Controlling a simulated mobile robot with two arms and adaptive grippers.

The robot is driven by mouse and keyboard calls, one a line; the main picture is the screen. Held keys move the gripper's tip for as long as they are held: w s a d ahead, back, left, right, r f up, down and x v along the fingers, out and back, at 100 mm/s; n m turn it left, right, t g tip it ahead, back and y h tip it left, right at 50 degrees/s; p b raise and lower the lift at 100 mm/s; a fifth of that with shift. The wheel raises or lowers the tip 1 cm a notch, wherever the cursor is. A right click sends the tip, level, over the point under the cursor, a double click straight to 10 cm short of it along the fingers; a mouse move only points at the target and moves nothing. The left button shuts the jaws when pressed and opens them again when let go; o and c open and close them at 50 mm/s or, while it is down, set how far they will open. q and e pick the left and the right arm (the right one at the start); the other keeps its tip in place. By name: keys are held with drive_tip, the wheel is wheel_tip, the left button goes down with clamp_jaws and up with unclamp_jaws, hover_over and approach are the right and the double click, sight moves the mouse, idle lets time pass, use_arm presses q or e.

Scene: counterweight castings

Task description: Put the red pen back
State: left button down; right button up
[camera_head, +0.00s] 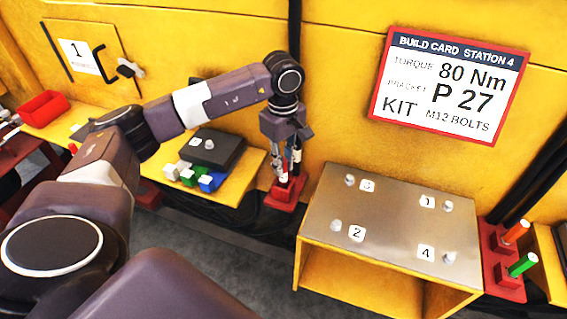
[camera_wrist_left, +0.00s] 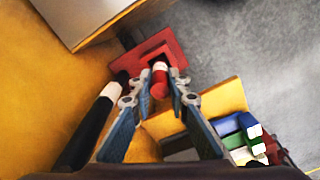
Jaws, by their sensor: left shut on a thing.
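My left gripper (camera_head: 287,172) points down beside the yellow wall, directly above a red holder block (camera_head: 284,198). In the left wrist view its fingers (camera_wrist_left: 158,92) are shut on the red pen (camera_wrist_left: 158,88), which has a white band. The red holder (camera_wrist_left: 176,53) shows there just beyond the pen. The pen is roughly in line with the holder; I cannot tell whether its lower end is inside. In the head view the fingers mostly hide the pen. My right gripper is in neither view.
A metal-topped yellow bench (camera_head: 395,215) with numbered pegs stands to the right. An orange pen (camera_head: 516,231) and a green pen (camera_head: 522,264) stand in red holders beyond it. A yellow shelf (camera_head: 236,186) with coloured blocks and a dark box (camera_head: 213,150) lies left of the gripper.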

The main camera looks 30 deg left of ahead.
use_arm(q)
drive_tip(key=shift+f, duration=0.3)
drive_tip(key=c, duration=1.8)
unclamp_jaws()
drive_tip(key=shift+o, duration=0.2)
drive_tip(key=shift+r, duration=0.15)
wheel_tip(320, 180, up, 19)
drive_tip(key=p, duration=0.5)
drive_tip(key=shift+f, duration=0.2)
